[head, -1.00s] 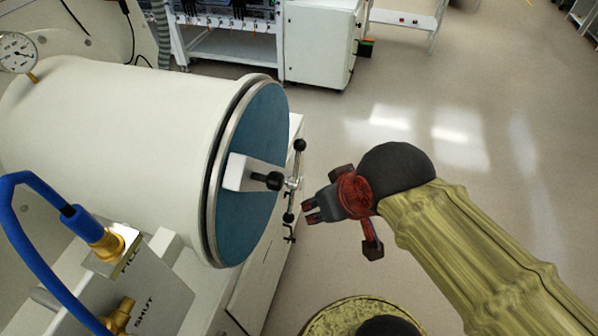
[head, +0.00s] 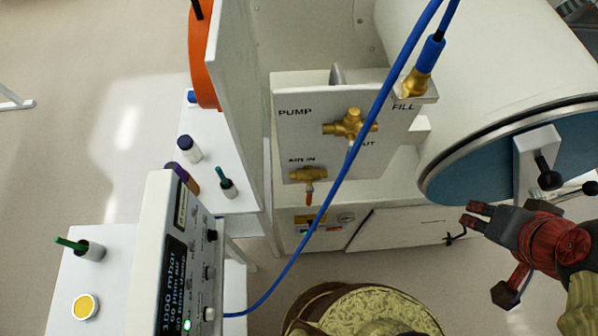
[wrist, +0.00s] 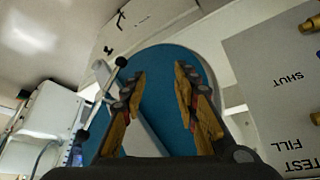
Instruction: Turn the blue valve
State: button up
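A brass valve (head: 349,124) sits on the grey panel (head: 290,140) between the PUMP and FILL labels. A small bluish piece (head: 350,154), perhaps its handle, hangs below it, partly hidden by the blue hose (head: 360,133). A second brass valve (head: 309,175), labelled AIR IN, has an orange-red handle pointing down. My gripper (head: 474,215) is at the right of the head view, right of the panel and in front of the blue round door. In the wrist view my gripper (wrist: 160,78) is open and empty, its fingers apart before the blue door (wrist: 165,62).
The white cylindrical chamber (head: 450,75) with its blue door (head: 470,175) and clamp knob (head: 549,180) stands close to my gripper. The blue hose loops in front of the panel. A display box (head: 150,220) and several bottles stand at the left.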

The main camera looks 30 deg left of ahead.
aim_at(349, 158)
jog(key=u, duration=0.35)
jog(key=j+u, duration=0.15)
jog(key=u, duration=0.25)
jog(key=k+j+u, duration=0.1)
jog(key=u, duration=0.25)
jog(key=k, duration=0.95)
